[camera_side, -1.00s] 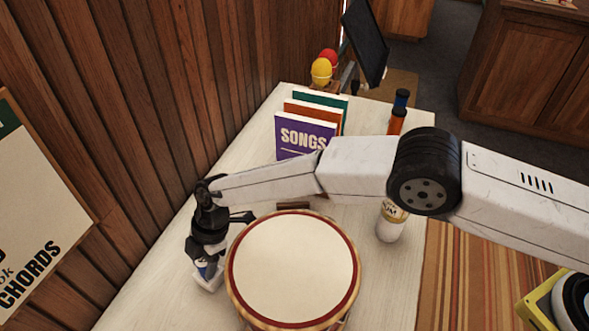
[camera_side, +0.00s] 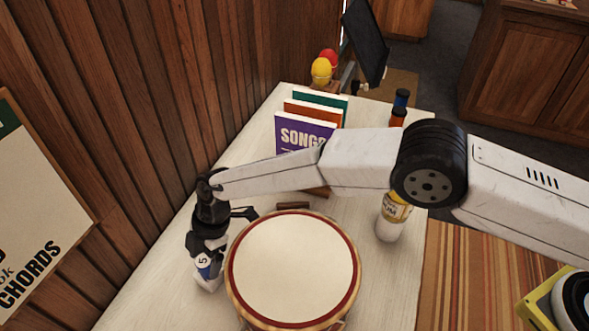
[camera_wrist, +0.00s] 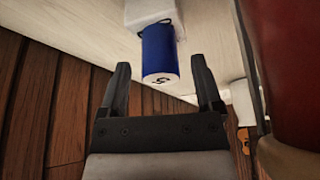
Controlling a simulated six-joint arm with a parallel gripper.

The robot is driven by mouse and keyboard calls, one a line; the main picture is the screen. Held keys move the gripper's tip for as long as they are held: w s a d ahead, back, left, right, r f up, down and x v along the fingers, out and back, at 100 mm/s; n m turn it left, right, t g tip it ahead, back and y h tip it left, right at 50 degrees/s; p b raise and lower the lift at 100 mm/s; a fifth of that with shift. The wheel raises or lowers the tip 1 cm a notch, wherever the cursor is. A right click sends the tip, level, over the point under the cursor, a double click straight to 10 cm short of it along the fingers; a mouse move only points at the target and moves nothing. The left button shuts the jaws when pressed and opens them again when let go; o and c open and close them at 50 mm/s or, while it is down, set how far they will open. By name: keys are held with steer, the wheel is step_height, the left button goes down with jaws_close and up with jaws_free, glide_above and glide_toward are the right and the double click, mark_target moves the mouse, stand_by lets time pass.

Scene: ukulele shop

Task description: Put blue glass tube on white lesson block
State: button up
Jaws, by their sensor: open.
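The blue glass tube (camera_wrist: 157,50) has a pale end marked "5" facing the wrist camera. It also shows at the left in the side view (camera_side: 206,270). Its far end meets the white lesson block (camera_wrist: 146,11), and it seems to stand on it. The block shows partly below the tube in the side view (camera_side: 207,284). My gripper (camera_wrist: 162,72) is open, its fingers apart on both sides of the tube's marked end with a gap to each. In the side view my gripper (camera_side: 208,246) is above the tube and hides part of it.
A round drum (camera_side: 293,268) stands close right of the tube. The wood-plank wall (camera_side: 110,110) is close on the left. Song books (camera_side: 300,135) stand behind, with a white bottle (camera_side: 391,220) at the right. Bare tabletop lies front left.

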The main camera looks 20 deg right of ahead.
steer(key=v, duration=1)
steer(key=shift+d+r, duration=0.2)
steer(key=shift+r, duration=0.15)
steer(key=shift+w, duration=0.1)
